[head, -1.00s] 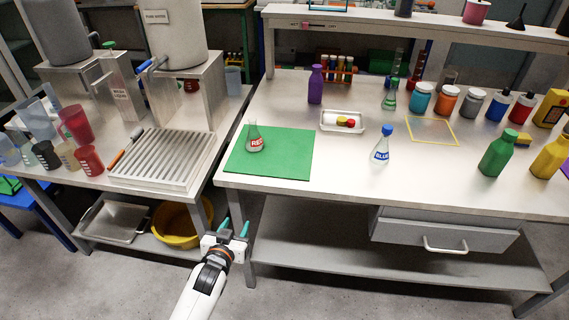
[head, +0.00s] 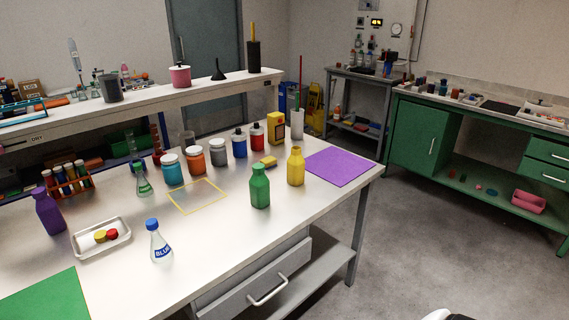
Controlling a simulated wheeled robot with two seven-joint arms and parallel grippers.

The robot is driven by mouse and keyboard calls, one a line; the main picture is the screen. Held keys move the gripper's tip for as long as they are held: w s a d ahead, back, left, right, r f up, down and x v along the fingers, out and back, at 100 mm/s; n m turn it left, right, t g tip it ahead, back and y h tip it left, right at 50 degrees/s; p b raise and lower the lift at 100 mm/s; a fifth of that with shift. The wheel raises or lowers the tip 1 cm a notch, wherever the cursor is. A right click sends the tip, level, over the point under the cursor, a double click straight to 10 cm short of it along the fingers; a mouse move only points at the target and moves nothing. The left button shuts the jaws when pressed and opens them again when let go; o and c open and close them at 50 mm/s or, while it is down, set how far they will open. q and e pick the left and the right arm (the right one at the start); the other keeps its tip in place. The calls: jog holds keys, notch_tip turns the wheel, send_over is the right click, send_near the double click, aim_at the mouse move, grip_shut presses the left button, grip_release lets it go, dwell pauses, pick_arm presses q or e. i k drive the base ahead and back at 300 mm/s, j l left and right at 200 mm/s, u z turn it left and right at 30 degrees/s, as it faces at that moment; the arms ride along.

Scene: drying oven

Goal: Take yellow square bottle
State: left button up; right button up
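The yellow square bottle (head: 296,167) stands upright on the white table, right of the green bottle (head: 260,186) and left of the purple mat (head: 340,167). Nothing touches its visible sides. A larger yellow container (head: 276,128) with a dark label stands behind it. Neither of my grippers shows in the head view now; only a small white piece of my arm is at the bottom edge.
The blue-labelled flask (head: 160,246) and the tray (head: 78,248) stand on the table's left part. A row of jars, including a grey jar (head: 219,153), lines the back. A yellow outlined square (head: 199,197) lies mid-table. Open floor lies right of the table.

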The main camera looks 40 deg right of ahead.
aim_at(295, 162)
jog(key=i+z, duration=0.15)
jog(key=z, duration=1.4)
